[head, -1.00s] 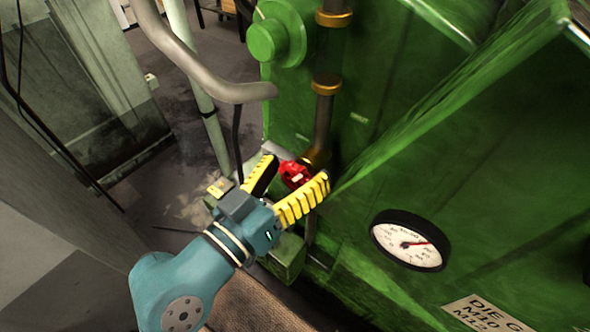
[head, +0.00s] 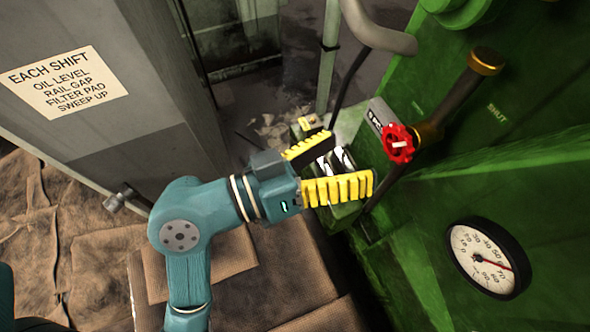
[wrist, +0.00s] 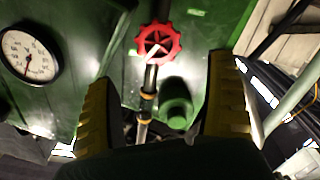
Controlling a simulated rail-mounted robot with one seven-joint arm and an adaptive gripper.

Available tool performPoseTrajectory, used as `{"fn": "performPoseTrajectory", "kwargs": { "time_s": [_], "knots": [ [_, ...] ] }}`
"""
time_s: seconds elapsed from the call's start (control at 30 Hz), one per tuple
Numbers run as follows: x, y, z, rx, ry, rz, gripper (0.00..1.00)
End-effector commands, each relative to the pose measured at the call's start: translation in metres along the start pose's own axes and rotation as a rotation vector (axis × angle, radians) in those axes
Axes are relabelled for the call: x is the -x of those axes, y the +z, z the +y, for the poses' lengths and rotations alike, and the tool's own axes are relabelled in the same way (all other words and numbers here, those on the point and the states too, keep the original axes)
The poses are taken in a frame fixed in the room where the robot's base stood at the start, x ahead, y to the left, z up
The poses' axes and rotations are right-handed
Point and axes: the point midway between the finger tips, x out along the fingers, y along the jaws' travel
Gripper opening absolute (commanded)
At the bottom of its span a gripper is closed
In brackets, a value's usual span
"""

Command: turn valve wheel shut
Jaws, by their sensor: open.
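The red valve wheel (head: 398,143) sits on a brass and dark pipe (head: 437,120) on the green machine. A pale mark crosses its hub. My gripper (head: 350,165) is open and empty, its two yellow ribbed fingers apart, to the left of the wheel and not touching it. In the wrist view the wheel (wrist: 158,43) shows whole, upper middle, beyond and between the lines of the open fingers (wrist: 158,95).
A round gauge (head: 488,258) is on the green machine (head: 540,190), right of the wheel; "SHUT" is lettered above. A grey bent pipe (head: 380,28) hangs behind. A grey cabinet (head: 100,150) with a shift notice (head: 62,82) stands left.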

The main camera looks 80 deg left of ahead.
Motion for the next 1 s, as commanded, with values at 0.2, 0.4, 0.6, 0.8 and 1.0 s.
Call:
{"fn": "performPoseTrajectory", "kwargs": {
  "time_s": [0.2, 0.4, 0.6, 0.8, 1.0],
  "knots": [
    [0.048, 0.0, -0.002, 0.001, -0.009, 0.003, 0.88],
    [0.071, 0.0, -0.001, 0.0, -0.004, 0.002, 0.88],
    [0.075, 0.0, 0.001, -0.002, 0.001, 0.001, 0.88],
    [0.075, 0.0, 0.001, -0.002, 0.001, 0.001, 0.88],
    [0.075, 0.0, 0.001, -0.002, 0.001, 0.001, 0.88]
  ]
}}
